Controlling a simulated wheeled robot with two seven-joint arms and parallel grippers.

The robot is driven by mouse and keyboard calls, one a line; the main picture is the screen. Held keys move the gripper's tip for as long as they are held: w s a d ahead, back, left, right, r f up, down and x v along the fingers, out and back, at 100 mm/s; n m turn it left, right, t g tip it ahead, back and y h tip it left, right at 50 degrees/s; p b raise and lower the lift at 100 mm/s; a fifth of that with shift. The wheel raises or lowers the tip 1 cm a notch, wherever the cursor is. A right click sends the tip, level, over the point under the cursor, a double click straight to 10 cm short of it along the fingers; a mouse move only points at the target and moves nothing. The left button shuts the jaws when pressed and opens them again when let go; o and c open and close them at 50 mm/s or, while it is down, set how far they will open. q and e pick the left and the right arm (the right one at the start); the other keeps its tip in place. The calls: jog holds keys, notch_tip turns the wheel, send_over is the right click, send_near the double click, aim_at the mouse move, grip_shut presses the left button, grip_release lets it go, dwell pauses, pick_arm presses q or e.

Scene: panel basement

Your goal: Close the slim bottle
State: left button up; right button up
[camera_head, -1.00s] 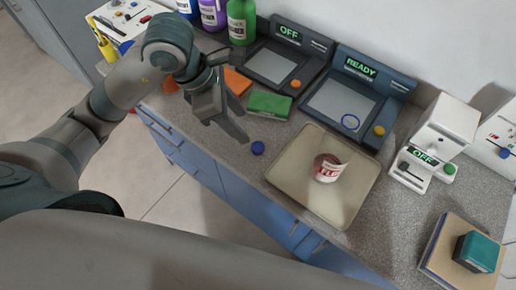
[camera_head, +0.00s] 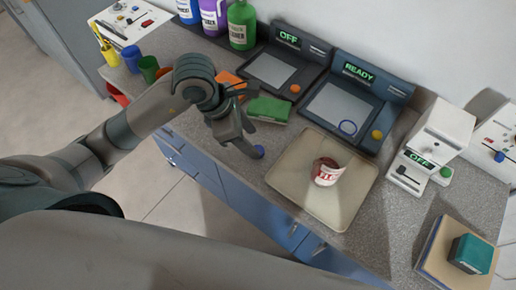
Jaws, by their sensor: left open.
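A small round blue cap (camera_head: 260,150) lies on the grey counter, left of the beige tray; a fingertip partly hides it. My left gripper (camera_head: 252,142) is open and points down at the cap, with its fingertips very near it. I cannot tell whether they touch it. A blue bottle (camera_head: 188,10), a purple bottle (camera_head: 213,16) and a green bottle (camera_head: 241,24) stand at the back left. The tops of the blue and purple ones are cut off by the frame, so I cannot tell which is the slim bottle. My right gripper is not in view.
A beige tray (camera_head: 290,180) holds a red-and-white can (camera_head: 327,172). A green sponge-like block (camera_head: 269,109) lies behind the gripper. Two dark panel devices, reading OFF (camera_head: 272,72) and READY (camera_head: 345,105), stand behind. A white device (camera_head: 432,150) is at right.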

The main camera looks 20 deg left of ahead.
pick_arm(q)
jog(key=p+x, duration=0.1)
jog(key=x, duration=0.2)
jog(key=shift+s+f, duration=0.15)
jog(key=shift+f, duration=0.2)
jog(key=shift+d+f, duration=0.1)
jog(key=shift+f, duration=0.35)
jog(key=c, duration=1.1)
